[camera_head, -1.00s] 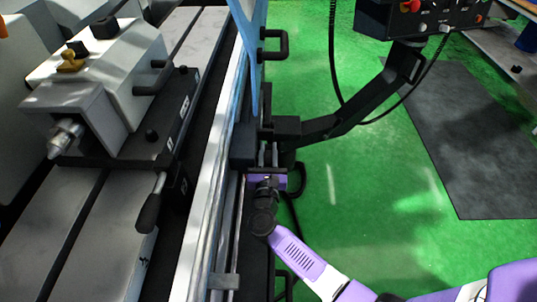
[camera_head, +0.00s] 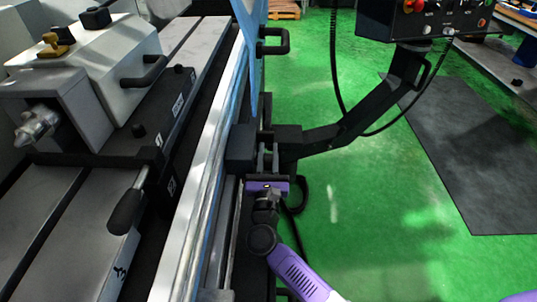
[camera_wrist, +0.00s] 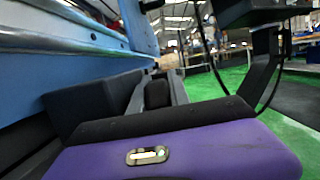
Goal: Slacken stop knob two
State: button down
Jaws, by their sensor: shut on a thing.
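My gripper (camera_head: 268,158) is at the front rail of the grinder, its purple palm toward me and its two grey fingers pointing away beside dark blocks. In the wrist view, the fingers (camera_wrist: 157,84) stand on both sides of a small dark piece, which I take for stop knob two (camera_wrist: 157,94). My gripper is shut on it. Most of the knob is hidden between the fingers, and I cannot read any number on it or tell how far it is turned.
A dark block (camera_head: 240,148) sits just left of the fingers. A black arm (camera_head: 350,122) carries the control panel (camera_head: 425,18) at right. The grinder table with the white tailstock (camera_head: 95,75) and its lever (camera_head: 127,210) lies left. Green floor (camera_head: 370,220) is open at right.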

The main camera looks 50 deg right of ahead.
aim_at(268, 169)
jog(key=c, duration=1.5)
grip_release()
jog(key=shift+b+v, duration=0.55)
jog(key=shift+v, duration=3.25)
